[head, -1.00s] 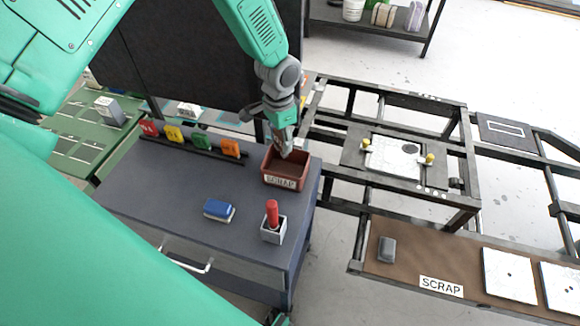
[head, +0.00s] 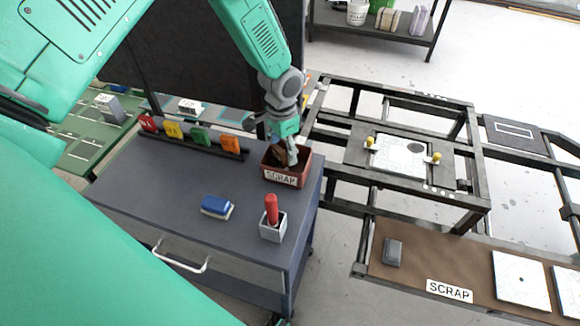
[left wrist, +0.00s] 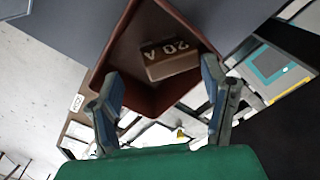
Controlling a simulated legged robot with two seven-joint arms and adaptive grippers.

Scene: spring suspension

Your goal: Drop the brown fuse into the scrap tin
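The brown fuse (left wrist: 171,60), marked "20 A", shows in the left wrist view inside the walls of the red-brown scrap tin (left wrist: 122,50). It is apart from both fingers and looks tilted. In the head view the tin (head: 283,179), labelled SCRAP, stands at the cart's far right corner. My left gripper (head: 286,158) points down into the tin's opening; in the left wrist view its two fingers (left wrist: 163,100) are spread wide with nothing between the tips. In the head view the gripper largely hides the fuse. My right gripper is not in view.
On the grey cart top (head: 165,185) are a blue block (head: 217,206), a grey holder with a red-handled piece (head: 272,212), and a rack with red, yellow, green and orange fuses (head: 195,138). A dark frame (head: 405,165) stands to the right. The cart's front left is clear.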

